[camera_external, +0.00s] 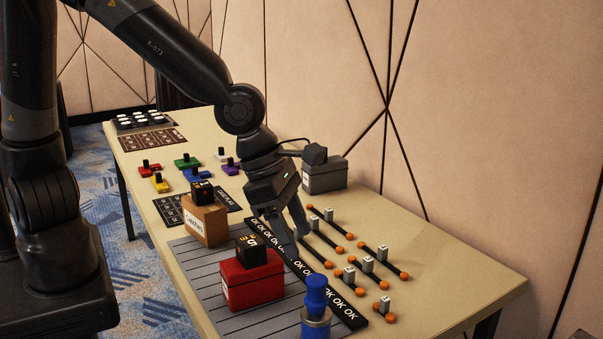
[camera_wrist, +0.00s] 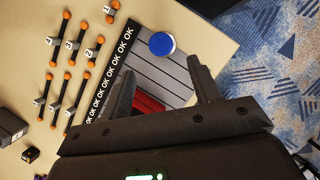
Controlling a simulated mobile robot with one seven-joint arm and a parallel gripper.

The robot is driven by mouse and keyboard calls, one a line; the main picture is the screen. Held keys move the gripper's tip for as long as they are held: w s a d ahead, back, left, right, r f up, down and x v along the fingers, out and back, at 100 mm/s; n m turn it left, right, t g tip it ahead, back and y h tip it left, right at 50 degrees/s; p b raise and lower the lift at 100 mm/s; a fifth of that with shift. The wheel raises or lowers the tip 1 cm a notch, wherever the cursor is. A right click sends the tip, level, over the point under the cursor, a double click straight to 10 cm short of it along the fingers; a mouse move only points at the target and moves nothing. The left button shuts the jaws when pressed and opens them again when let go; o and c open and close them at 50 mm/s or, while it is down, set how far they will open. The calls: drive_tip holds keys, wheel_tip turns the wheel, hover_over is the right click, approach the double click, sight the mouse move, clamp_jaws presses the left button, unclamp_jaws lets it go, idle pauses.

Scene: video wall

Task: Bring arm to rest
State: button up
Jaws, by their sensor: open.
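My gripper (camera_external: 292,228) is open and points down over the table, above the strip of OK labels. My black arm reaches over the table (camera_external: 440,284) from the upper left, bent at the elbow. A red box (camera_external: 252,284) with a black cube on top stands in front of the gripper on the grey slatted mat (camera_external: 205,275). In the wrist view, part of the red box (camera_wrist: 148,104) shows behind the fingers.
Several sliders with orange ends (camera_external: 385,262) lie right of the OK strip (camera_external: 345,310). A blue knob (camera_external: 315,297) stands at the front. A brown box (camera_external: 206,222) with a black cube is left, a grey box (camera_external: 325,176) behind. Coloured blocks (camera_external: 188,161) lie farther back. The right table end is clear.

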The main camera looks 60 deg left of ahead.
idle(0.3)
drive_tip(key=s+a+r+m, duration=0.1)
drive_tip(key=a+r+m, duration=0.45)
drive_tip(key=a, duration=0.45)
drive_tip(key=s+a+r+m, duration=0.1)
drive_tip(key=a+r+m, duration=0.3)
drive_tip(key=a+m, duration=0.45)
drive_tip(key=s+a+r+m+t+y, duration=0.2)
drive_tip(key=s+a+r+m+y, duration=0.1)
drive_tip(key=s+a+m, duration=0.8)
drive_tip(key=shift+a+r+m, duration=0.6)
drive_tip(key=shift+a+m, duration=0.4)
drive_tip(key=shift+a, duration=0.1)
drive_tip(key=shift+s, duration=0.1)
